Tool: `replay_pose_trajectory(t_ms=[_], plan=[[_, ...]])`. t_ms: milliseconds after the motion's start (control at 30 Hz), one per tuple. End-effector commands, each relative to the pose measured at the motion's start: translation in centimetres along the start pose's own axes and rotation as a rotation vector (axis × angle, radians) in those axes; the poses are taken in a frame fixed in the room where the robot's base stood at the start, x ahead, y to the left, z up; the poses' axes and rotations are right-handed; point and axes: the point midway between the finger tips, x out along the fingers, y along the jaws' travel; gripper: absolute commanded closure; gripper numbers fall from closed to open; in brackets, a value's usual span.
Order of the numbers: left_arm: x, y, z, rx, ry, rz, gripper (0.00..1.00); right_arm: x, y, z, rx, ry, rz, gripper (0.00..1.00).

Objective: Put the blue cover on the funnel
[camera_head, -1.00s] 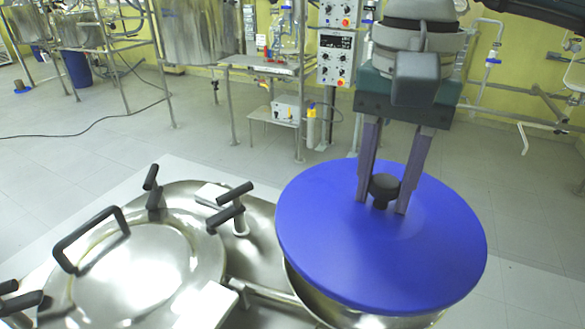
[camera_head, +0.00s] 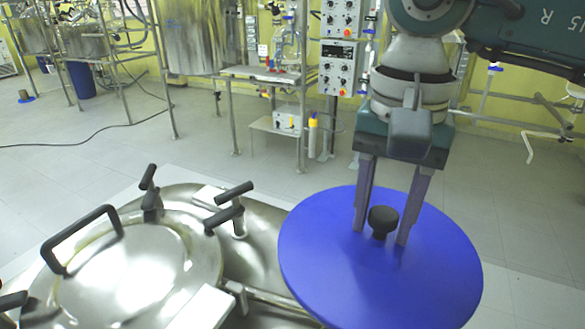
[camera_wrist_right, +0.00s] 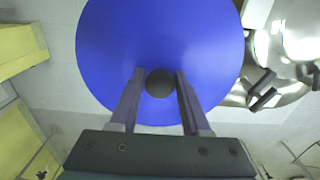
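The blue cover (camera_head: 440,270) is a flat round disc with a black knob (camera_head: 382,219) at its centre. It lies about level at the lower right in the head view and also fills the top of the right wrist view (camera_wrist_right: 110,45). My right gripper (camera_head: 382,238) points down over it, one finger on each side of the knob (camera_wrist_right: 160,84). The fingers are open, with a narrow gap at the knob. The funnel is hidden under the cover, so the seating of the rim cannot be seen. My left gripper is not in view.
A steel vessel lid (camera_head: 135,265) with black handles stands close on the left of the cover. Black clamp handles (camera_head: 233,192) rise between them. Behind lies free grey floor (camera_head: 250,170), then a frame with glassware and a control panel (camera_head: 338,68).

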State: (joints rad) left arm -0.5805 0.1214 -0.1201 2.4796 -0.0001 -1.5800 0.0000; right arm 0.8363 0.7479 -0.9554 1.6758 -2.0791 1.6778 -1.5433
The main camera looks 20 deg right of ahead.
Motion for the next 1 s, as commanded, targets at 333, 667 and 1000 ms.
replay_pose_trajectory(t_ms=[333, 667, 1000], plan=[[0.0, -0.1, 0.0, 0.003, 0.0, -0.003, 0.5, 0.0, 0.0, 0.0, 0.0, -0.001, 0.001, 0.3], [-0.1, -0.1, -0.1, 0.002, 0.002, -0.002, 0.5, -2.7, -0.1, -0.1, -0.001, 0.004, -0.005, 0.3], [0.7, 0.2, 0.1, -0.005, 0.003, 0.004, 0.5, -10.1, -0.1, -0.1, -0.001, 0.003, -0.004, 0.3]])
